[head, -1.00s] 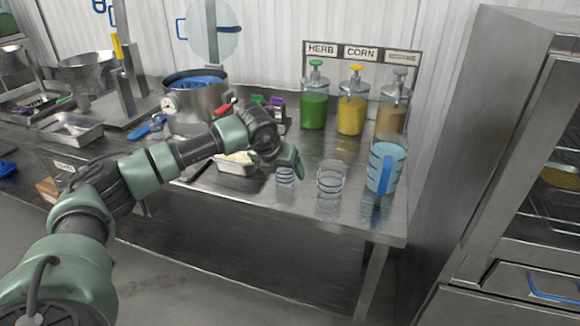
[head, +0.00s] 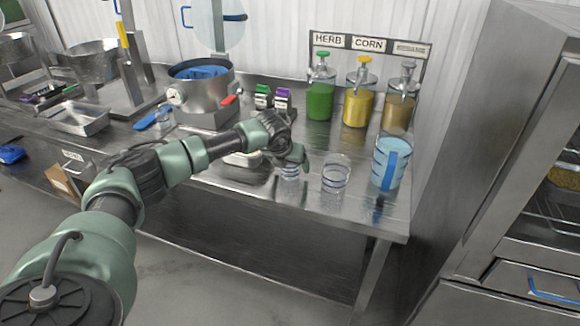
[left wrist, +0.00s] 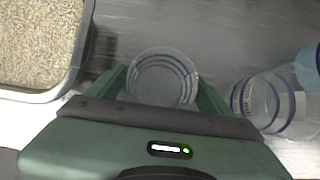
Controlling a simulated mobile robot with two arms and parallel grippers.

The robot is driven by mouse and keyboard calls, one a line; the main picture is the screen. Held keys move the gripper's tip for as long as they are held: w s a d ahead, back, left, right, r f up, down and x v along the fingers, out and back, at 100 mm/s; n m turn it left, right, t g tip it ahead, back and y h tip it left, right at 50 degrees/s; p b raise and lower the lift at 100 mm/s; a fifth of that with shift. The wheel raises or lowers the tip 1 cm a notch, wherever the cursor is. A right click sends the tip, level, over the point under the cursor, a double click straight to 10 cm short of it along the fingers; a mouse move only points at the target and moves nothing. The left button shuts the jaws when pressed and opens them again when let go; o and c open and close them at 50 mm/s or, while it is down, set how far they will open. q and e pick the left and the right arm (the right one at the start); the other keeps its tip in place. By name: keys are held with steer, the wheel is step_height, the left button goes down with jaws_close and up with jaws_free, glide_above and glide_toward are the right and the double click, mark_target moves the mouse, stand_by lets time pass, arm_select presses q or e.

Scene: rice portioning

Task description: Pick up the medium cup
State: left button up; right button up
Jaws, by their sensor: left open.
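My left gripper (head: 296,163) is open and reaches down at a clear cup with blue rings (head: 290,174), whose upper part it covers in the head view. In the left wrist view this cup (left wrist: 162,77) stands between the two green fingers of the gripper (left wrist: 162,88), with nothing clamped. A second clear cup with blue rings (head: 336,176) stands upright just to the right; it also shows in the left wrist view (left wrist: 264,101), outside the right finger. It looks larger in the head view. I cannot tell for sure which is the medium cup. My right gripper is not in view.
A jug of blue liquid (head: 390,163) stands right of the cups. Green (head: 320,100), yellow (head: 357,106) and tan (head: 397,112) pump dispensers stand behind. A metal tray of grain (left wrist: 75,82) lies close left of the gripper. The steel counter's front edge is near.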

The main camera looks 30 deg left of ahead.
arm_select(q)
steer(key=c, duration=1.4)
steer(key=shift+r, duration=0.1)
